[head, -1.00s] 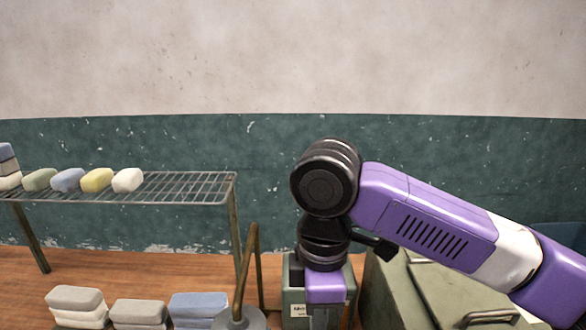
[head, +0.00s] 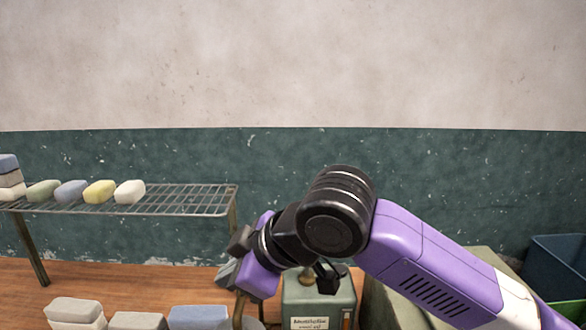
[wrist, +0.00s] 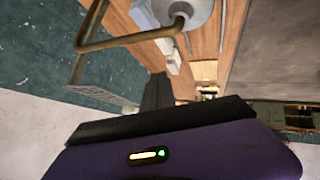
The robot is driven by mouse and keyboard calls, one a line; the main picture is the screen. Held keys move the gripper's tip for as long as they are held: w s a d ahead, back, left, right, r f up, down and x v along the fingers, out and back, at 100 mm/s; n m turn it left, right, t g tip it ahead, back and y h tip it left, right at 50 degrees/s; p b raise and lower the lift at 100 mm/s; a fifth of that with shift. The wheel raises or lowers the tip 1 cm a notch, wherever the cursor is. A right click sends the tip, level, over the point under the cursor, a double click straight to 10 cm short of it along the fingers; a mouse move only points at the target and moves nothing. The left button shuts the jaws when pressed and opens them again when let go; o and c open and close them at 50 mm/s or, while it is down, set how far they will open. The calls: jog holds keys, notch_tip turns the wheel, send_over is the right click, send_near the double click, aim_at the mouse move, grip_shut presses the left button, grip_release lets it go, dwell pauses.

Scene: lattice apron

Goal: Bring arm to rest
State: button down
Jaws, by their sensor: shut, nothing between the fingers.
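My purple and black arm reaches in from the lower right of the head view. My gripper (head: 232,262) is at its left end, pointing left, in front of the right end of the wire rack. It holds nothing, and its fingers are small and partly hidden behind the wrist in this view. In the wrist view my gripper's dark finger part (wrist: 157,92) shows near the middle, shut.
A wire rack (head: 190,200) at the left bears several soap bars. More bars (head: 198,317) are stacked at the front. A labelled green box (head: 318,297) stands below my wrist. A bent metal rod (wrist: 130,38) shows close in the wrist view. A blue bin (head: 560,265) is at right.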

jog(key=a+r+m+t+y, duration=0.2)
jog(key=a+r+y, duration=0.2)
jog(key=r+y, duration=0.1)
jog(key=d+r+m+t+y+b, duration=0.2)
jog(key=d+r+m+t+y, duration=0.15)
jog(key=t, duration=0.25)
jog(key=s+d+f+m+t+h+b, duration=0.1)
jog(key=s+d+f+m+t+h, duration=0.2)
jog(key=d+f+m+t+h, duration=0.4)
jog(key=s+d+f+m+t+h, duration=0.25)
jog(key=d+m, duration=0.25)
jog(key=d, duration=0.4)
jog(key=s+d+f+g+h+b, duration=0.1)
jog(key=s+d+f+g+h, duration=0.1)
jog(key=s+d+f, duration=0.3)
jog(key=s+d+f+g+h+b, duration=0.1)
jog(key=s+d+f, duration=0.4)
jog(key=s+f, duration=0.7)
jog(key=s+d+f+g+h+b, duration=0.2)
jog(key=s+f, duration=0.6)
jog(key=s, duration=0.8)
jog(key=d+g+h, duration=0.1)
jog(key=d+g, duration=0.1)
jog(key=shift+d+f+n+h, duration=0.3)
jog(key=shift+d+n+h, duration=0.05)
jog(key=shift+d+h, duration=0.05)
jog(key=c, duration=2.2)
grip_release()
